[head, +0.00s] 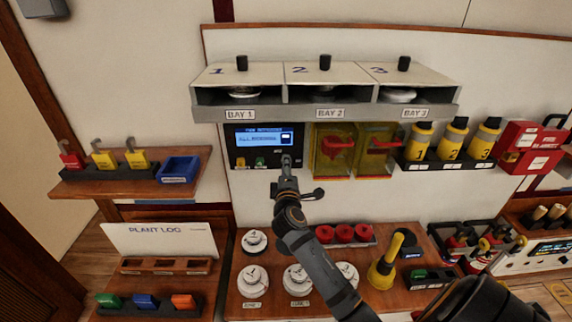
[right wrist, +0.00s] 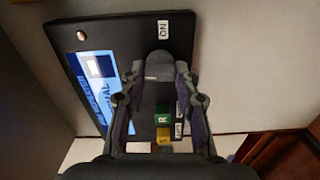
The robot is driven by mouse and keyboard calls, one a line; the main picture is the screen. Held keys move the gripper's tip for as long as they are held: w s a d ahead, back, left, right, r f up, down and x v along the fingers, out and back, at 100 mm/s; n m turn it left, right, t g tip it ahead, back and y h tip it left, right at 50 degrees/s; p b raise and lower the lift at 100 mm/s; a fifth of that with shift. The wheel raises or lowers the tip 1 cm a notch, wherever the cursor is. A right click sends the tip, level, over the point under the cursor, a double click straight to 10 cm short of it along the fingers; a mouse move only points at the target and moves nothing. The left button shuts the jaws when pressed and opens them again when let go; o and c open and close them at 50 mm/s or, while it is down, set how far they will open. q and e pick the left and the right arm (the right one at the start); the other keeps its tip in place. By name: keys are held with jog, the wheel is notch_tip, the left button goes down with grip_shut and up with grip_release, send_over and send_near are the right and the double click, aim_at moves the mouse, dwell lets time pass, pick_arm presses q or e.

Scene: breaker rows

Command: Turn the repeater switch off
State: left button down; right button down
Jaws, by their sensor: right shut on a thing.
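The black repeater panel (head: 231,148) with a lit blue screen hangs on the wall below bay 1. In the right wrist view the panel (right wrist: 115,37) is tilted, its screen on the left. A grey rounded switch (right wrist: 158,62) sits near an ON label (right wrist: 163,28); its lower part is hidden. My right gripper (head: 287,163) is at the panel's lower right corner. In the wrist view the right gripper (right wrist: 158,72) has a fingertip on each side of the switch and is shut on it. My left gripper is not in view.
A green button (right wrist: 162,113) and a yellow button (right wrist: 164,136) sit beside the switch. Yellow covers with red handles (head: 334,150) are just right of the panel. The bay shelf (head: 325,113) overhangs it. White detectors (head: 254,281) stand on the lower shelf.

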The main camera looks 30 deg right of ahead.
jog(key=shift+n, duration=0.5)
jog(key=c, duration=1)
grip_release()
jog(key=v, duration=0.7)
jog(key=shift+s, duration=0.2)
jog(key=shift+s+a+f, duration=0.1)
jog(key=shift+a, duration=0.05)
